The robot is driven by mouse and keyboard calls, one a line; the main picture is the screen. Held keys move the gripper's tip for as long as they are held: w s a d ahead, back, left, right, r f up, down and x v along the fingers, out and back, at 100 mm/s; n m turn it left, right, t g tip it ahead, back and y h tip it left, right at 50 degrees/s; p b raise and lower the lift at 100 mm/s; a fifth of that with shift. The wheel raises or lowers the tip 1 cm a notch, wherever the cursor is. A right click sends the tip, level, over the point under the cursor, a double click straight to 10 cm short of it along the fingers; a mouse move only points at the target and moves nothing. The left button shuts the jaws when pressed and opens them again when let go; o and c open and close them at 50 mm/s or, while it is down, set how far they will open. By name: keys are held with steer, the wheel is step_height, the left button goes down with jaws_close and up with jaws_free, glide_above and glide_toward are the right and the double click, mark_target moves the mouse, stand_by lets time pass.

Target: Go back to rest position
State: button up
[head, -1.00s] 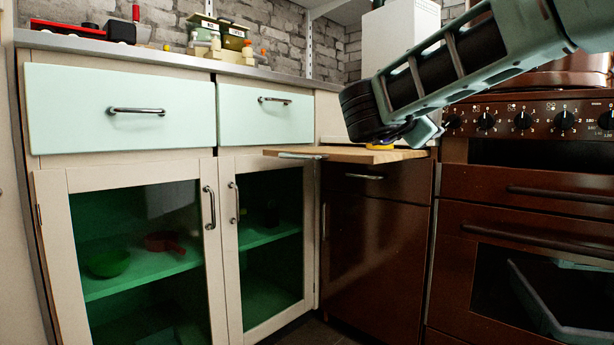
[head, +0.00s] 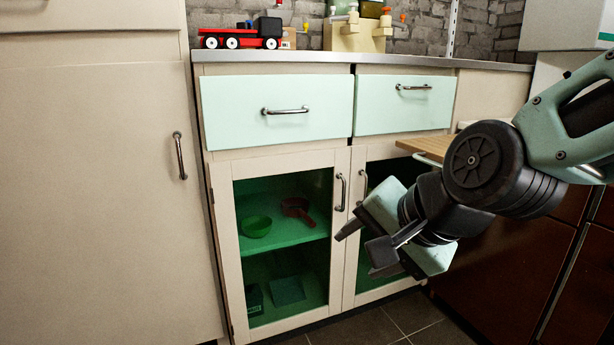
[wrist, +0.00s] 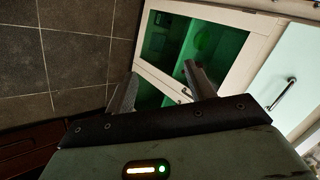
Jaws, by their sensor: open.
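My gripper (head: 358,250) is in the right half of the head view, in front of the glass-door cabinet (head: 341,225). Its two fingers are spread and nothing is between them. In the wrist view my gripper (wrist: 158,85) also shows its two fingers apart, with the cabinet doors and floor beyond. My arm reaches in from the right edge of the head view and hides part of the right glass door and the pull-out board.
A pull-out wooden board (head: 425,146) juts out behind my arm. Drawers (head: 280,108) sit above the glass doors. A green bowl (head: 257,226) and red pan (head: 297,208) are inside. A toy truck (head: 240,40) stands on the counter. Tiled floor (head: 400,318) is clear below.

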steer(key=s+d+f+n+g+h+p, duration=0.1)
steer(key=s+d+n+g+h+p, duration=0.15)
steer(key=s+n, duration=0.5)
steer(key=s+d+n+g+h+p, duration=0.2)
steer(key=s+d+n+g+p, duration=0.2)
steer(key=s+n, duration=0.4)
step_height(320, 180, up, 36)
steer(key=s+p, duration=0.1)
steer(key=p, duration=3.5)
steer(key=shift+a+f+m, duration=0.15)
steer(key=shift+a+m, duration=0.1)
steer(key=shift+m, duration=0.2)
